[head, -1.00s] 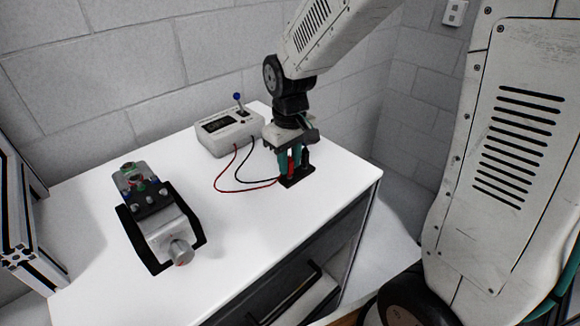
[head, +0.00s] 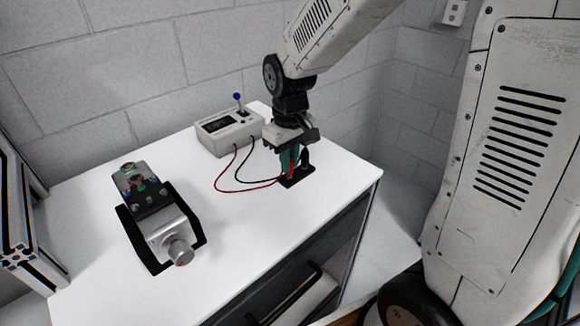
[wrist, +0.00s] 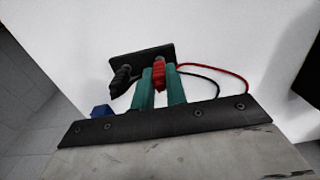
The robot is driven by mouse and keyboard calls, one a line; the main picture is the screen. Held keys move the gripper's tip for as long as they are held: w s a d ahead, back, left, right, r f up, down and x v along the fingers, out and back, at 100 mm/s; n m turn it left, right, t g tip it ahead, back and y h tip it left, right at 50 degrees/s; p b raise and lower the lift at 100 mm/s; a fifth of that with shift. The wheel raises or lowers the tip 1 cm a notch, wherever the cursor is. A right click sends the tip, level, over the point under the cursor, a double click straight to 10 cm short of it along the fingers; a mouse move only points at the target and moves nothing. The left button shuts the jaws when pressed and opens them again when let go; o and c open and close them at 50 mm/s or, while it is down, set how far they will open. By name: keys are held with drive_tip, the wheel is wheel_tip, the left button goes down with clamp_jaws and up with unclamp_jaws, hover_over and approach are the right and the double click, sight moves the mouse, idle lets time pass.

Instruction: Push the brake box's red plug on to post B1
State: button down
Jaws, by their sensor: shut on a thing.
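The red plug (wrist: 159,74) is between the two green fingers of my gripper (wrist: 160,85), which is shut on it. It stands at the black plug holder (wrist: 142,56) on the bench; in the head view my gripper (head: 290,160) covers most of it. The black plug (wrist: 122,76) stands in the same holder beside it, apart from my fingers. The brake box (head: 228,132) is a grey box with a display and a blue-tipped lever; red and black leads run from it to the plugs. The servo unit (head: 165,225) sits at the left; post B1 cannot be told apart.
The servo unit lies in a black cradle (head: 158,265) on the white bench top (head: 255,225). The bench middle is clear apart from the leads. A block wall (head: 130,70) stands behind, and a metal frame (head: 20,215) at the far left.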

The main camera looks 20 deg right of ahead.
drive_tip(key=shift+r, duration=0.15)
drive_tip(key=shift+r, duration=2.35)
